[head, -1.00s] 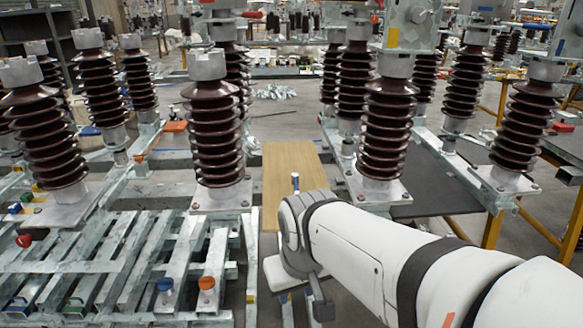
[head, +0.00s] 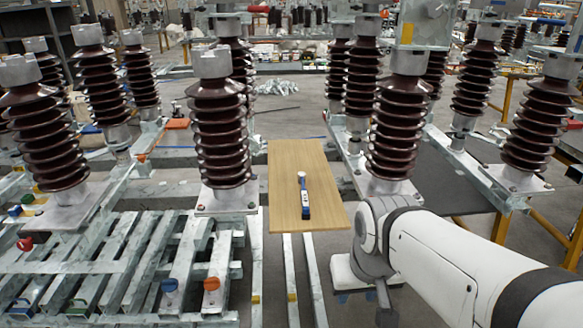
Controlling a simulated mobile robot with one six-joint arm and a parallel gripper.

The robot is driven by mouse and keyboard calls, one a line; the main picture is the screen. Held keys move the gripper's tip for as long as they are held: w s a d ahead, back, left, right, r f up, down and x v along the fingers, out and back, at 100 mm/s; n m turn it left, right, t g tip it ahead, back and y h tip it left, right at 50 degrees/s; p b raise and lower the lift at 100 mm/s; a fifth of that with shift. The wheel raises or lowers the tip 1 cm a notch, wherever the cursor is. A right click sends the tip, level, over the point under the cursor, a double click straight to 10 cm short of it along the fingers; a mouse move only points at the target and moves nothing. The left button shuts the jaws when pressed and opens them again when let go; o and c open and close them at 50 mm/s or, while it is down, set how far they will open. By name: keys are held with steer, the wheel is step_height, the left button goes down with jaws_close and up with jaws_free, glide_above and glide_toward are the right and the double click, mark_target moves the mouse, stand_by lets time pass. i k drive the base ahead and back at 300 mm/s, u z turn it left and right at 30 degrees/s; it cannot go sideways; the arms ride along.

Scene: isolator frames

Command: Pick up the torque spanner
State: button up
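The torque spanner (head: 304,197) lies on a light wooden board (head: 283,165) in the middle of the head view. It has a pale round head at the far end and a dark blue handle toward me. The whole spanner shows, with nothing over it. My gripper (head: 384,308) is at the lower right, to the right of and nearer than the board's front edge, apart from the spanner. Only a dark part of it shows below my white arm, and its fingers cannot be made out clearly.
Tall brown ribbed insulators stand on both sides of the board, the nearest at left (head: 220,130) and right (head: 399,125). Galvanised steel frames (head: 130,260) fill the lower left. Blue (head: 170,285) and orange (head: 211,284) capped items sit there. The space above the board is clear.

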mark_target(301, 176)
steer(key=u, duration=0.05)
steer(key=i, duration=1)
steer(key=z, duration=0.05)
